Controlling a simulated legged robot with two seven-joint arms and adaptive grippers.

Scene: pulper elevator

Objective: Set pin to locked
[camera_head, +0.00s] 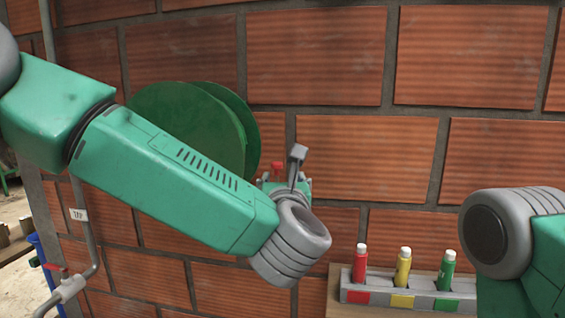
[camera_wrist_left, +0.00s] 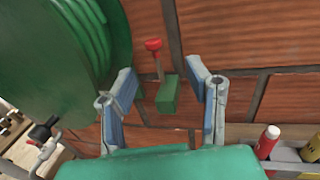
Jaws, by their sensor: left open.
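The pin has a red knob (camera_wrist_left: 153,44) on a thin grey rod. The rod runs down to just behind a small green block (camera_wrist_left: 168,94) in front of the brick wall; whether they join is unclear. In the head view the red knob (camera_head: 277,167) shows just past my left wrist. My left gripper (camera_wrist_left: 161,77) is open, with one finger on each side of the block and rod, and nothing is clearly held. In the head view my left gripper (camera_head: 297,165) is mostly hidden behind my forearm. My right arm shows at the right edge, but its gripper is out of view.
A green hose reel (camera_head: 185,118) on the wall stands close to the left of the pin. A holder (camera_head: 380,296) with red, yellow and green markers sits lower right. A pipe with a red-handled valve (camera_head: 68,287) runs at lower left.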

